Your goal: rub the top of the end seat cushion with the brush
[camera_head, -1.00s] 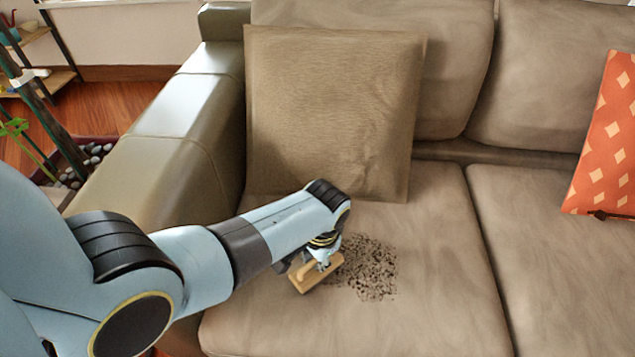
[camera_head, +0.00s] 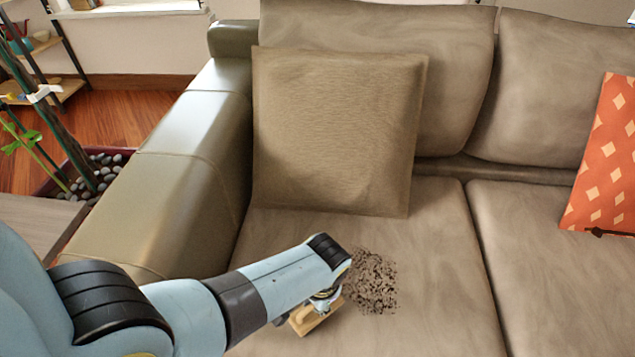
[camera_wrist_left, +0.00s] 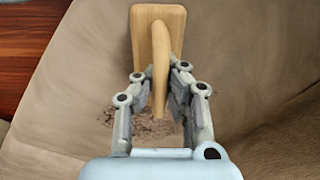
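The end seat cushion (camera_head: 430,285) is the brown-grey seat beside the sofa's left armrest. A patch of dark crumbs (camera_head: 372,282) lies on its top. My left gripper (camera_head: 326,296) is over the cushion, just left of the crumbs. It is shut on the handle of the wooden brush (camera_head: 312,318), which also shows in the left wrist view (camera_wrist_left: 158,35) between the two fingers (camera_wrist_left: 158,95). The brush is low at the cushion; I cannot tell whether it touches. Its underside is hidden. My right gripper is not in view.
A square brown pillow (camera_head: 335,130) leans against the backrest behind the crumbs. The armrest (camera_head: 165,180) rises at the left. An orange patterned pillow (camera_head: 605,165) is at the far right. A planter with pebbles (camera_head: 105,165) stands beyond the armrest.

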